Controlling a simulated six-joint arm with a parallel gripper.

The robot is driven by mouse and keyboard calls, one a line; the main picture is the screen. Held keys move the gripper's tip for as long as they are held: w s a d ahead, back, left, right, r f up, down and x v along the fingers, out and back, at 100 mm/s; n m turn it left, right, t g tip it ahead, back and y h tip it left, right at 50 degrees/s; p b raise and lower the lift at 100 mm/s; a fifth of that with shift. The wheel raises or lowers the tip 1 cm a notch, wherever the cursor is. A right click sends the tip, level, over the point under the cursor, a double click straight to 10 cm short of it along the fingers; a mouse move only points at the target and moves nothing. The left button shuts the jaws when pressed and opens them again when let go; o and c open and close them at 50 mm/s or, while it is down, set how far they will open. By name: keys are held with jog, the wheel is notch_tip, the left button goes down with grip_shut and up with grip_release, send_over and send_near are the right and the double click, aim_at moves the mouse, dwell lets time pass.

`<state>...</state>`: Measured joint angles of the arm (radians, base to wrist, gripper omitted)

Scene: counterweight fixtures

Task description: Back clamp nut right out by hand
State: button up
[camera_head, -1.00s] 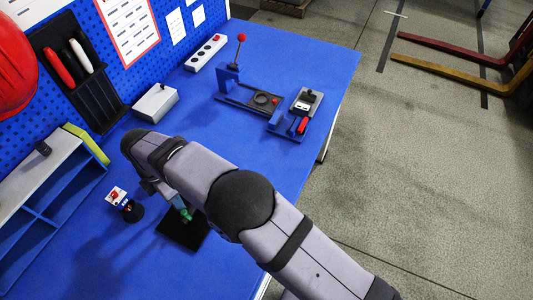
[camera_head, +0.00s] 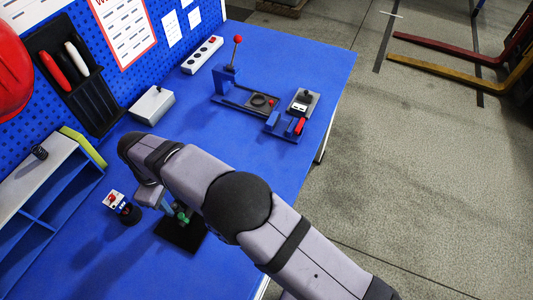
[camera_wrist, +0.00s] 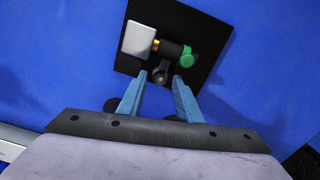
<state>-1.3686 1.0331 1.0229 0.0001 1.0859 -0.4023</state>
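A small fixture stands on a black square plate (camera_wrist: 210,30). It has a light grey block (camera_wrist: 138,40), a brass-coloured ring (camera_wrist: 156,45), a black cylinder (camera_wrist: 171,50) and a green knob (camera_wrist: 189,57) in a row. A dark round-ended piece (camera_wrist: 160,74) hangs below the cylinder. I cannot tell which part is the clamp nut. My gripper (camera_wrist: 160,78) is open, its two blue-grey fingers apart with the dark piece between or just beyond their tips; contact cannot be told. In the head view the plate (camera_head: 178,236) and green knob (camera_head: 182,217) show partly behind my arm.
A small box with a red button (camera_head: 113,199) and a dark round base (camera_head: 130,214) stand left of the plate. A blue shelf unit (camera_head: 45,205) is further left. A lever fixture (camera_head: 245,97) and grey control box (camera_head: 152,105) stand further back. The blue bench between is clear.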

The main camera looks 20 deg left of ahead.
jog(key=m, duration=1.6)
jog(key=shift+m, duration=0.3)
jog(key=m, duration=1.6)
jog(key=shift+r+m, duration=0.35)
jog(key=shift+m, duration=0.25)
notch_tip(320, 180, up, 7)
jog(key=b, duration=0.2)
jog(key=w+d+r+n, duration=0.2)
jog(key=w+d+n, duration=0.4)
jog(key=w+d, duration=1.4)
jog(key=d, duration=0.4)
jog(key=shift+w+d+r, duration=0.15)
jog(key=shift+w+r, duration=0.05)
jog(key=shift+w, duration=0.1)
jog(key=shift+n, duration=0.3)
